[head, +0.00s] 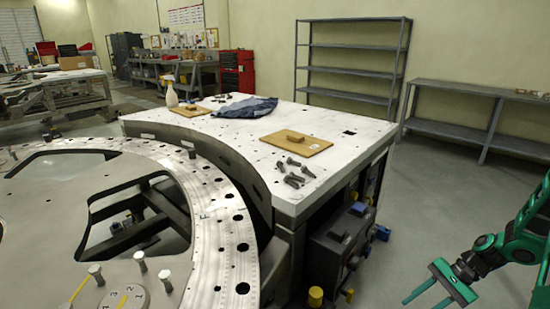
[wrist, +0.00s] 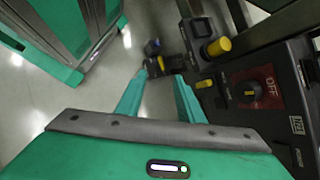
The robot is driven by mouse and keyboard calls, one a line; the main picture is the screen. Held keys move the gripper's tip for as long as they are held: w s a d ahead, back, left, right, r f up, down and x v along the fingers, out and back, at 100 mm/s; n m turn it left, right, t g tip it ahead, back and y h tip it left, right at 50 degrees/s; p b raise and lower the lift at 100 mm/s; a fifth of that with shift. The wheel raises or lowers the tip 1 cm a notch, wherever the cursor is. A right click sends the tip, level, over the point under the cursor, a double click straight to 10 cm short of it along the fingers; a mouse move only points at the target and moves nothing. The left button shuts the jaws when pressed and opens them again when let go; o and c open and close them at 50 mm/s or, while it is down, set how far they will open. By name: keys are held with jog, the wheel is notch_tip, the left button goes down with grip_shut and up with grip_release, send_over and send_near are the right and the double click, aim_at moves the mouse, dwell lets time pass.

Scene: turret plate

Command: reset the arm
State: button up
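My green gripper (head: 421,302) is at the lower right of the head view, out over the grey floor and to the right of the white worktable (head: 345,140). Its two fingers are apart with nothing between them. In the wrist view my gripper (wrist: 160,85) also shows two separated green fingers, with floor and dark equipment beyond them. My arm comes in from the right edge of the head view, bent at the wrist.
The round turret plate (head: 60,210) with holes and pegs fills the left front. Bolts (head: 294,172), wooden boards (head: 297,144) and a blue cloth (head: 245,107) lie on the worktable. A dark control box (head: 338,240) with knobs sits below its edge. Floor on the right is clear.

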jog(key=s+r+n+h, duration=0.3)
jog(key=s+r, duration=0.7)
jog(key=r, duration=0.3)
jog(key=s+r+n+h, duration=0.3)
jog(key=s+r+h, duration=0.1)
jog(key=s+r, duration=0.7)
notch_tip(320, 180, up, 3)
jog(key=shift+a+f+t, duration=0.15)
jog(key=shift+t, duration=0.15)
jog(key=shift+w, duration=0.1)
jog(key=shift+w+f+h, duration=0.25)
jog(key=shift+w+h, duration=0.05)
jog(key=shift+w, duration=0.3)
dwell(0.9)
